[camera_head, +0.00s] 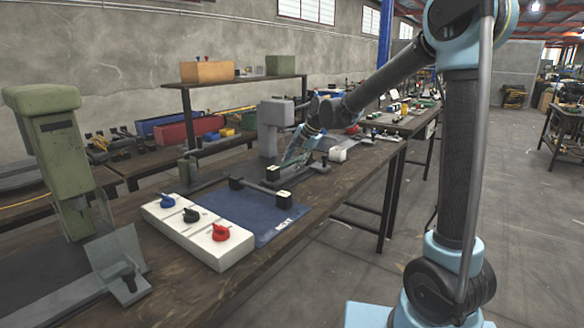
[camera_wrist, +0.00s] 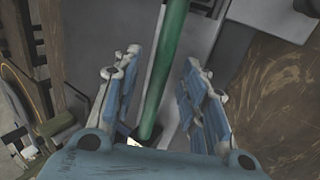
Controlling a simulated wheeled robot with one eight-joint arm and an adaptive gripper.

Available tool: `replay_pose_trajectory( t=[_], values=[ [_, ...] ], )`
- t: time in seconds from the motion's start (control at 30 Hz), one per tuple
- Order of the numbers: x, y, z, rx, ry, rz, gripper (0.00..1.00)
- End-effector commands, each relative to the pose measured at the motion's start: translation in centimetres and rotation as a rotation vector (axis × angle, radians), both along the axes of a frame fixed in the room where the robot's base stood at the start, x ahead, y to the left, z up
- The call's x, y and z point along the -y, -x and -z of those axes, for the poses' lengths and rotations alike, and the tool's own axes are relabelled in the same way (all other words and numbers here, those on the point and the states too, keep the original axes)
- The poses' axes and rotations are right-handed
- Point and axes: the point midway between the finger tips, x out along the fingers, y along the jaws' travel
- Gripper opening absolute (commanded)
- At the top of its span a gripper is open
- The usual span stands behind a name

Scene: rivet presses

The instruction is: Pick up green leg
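The green leg (camera_wrist: 170,60) is a slim green rod in the wrist view, running from the top edge down between my fingers. My gripper (camera_wrist: 163,72) is open around it, with a blue-lined finger on each side and visible gaps to the rod. In the camera_head view my gripper (camera_head: 296,157) is low over the workbench, beside a grey press. I cannot clearly make out the leg there.
The grey press (camera_head: 272,125) stands just left of my gripper. A blue mat (camera_head: 232,207) bears a dark bar with black end blocks. A white control box (camera_head: 190,228) with blue, black and red knobs lies nearer. A green press (camera_head: 58,160) stands at the left.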

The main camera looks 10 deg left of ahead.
Motion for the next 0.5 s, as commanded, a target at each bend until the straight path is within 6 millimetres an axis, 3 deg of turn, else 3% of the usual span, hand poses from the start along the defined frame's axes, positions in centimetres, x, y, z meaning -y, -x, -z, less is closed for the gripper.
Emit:
replay_pose_trajectory(
  t=[0.17,0.33,0.5],
  values=[
    [0.0,0.01,0.01,0.0,0.0,0.0,0.39],
    [0.01,0.01,0.0,0.0,0.0,0.0,0.03],
    [0.01,0.02,-0.01,0.0,0.0,0.0,0.0]
  ],
)
